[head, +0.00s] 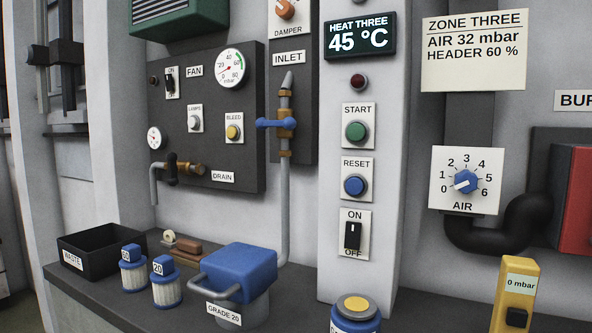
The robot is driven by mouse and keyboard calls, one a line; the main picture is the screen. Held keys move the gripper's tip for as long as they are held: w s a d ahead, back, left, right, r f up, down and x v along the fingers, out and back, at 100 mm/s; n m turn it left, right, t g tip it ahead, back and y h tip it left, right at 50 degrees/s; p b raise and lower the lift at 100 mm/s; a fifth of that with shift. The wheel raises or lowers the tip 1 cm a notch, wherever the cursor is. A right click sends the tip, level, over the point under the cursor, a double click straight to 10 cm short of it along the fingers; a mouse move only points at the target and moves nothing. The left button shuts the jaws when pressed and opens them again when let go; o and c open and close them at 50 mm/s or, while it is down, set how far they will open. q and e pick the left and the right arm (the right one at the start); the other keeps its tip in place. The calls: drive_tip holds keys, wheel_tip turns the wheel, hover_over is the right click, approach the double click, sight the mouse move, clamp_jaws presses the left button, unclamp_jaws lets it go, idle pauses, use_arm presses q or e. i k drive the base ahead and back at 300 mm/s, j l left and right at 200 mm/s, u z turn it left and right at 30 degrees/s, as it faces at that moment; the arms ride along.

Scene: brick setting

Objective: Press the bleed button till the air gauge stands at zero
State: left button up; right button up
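The bleed button (233,132) is a yellow round button on a white plate marked BLEED, on the dark fan panel (205,105) at left. Nothing touches it. The air gauge (230,68), a round white dial marked in mbar, is above it at the panel's top right. Its red needle seems to lean to the lower left; the exact reading is too small to tell. A smaller gauge (154,138) sits at the panel's lower left. Neither of my grippers is in view.
A blue-handled inlet valve (277,123) on a pipe stands right of the panel. A brass drain valve (190,168) juts out below. The bench holds a black waste bin (95,247), two filters, and a blue-lidded canister (238,270). START, RESET and ON/OFF controls are on the pillar.

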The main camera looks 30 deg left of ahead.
sight(232, 132)
drive_tip(key=u, duration=1.3)
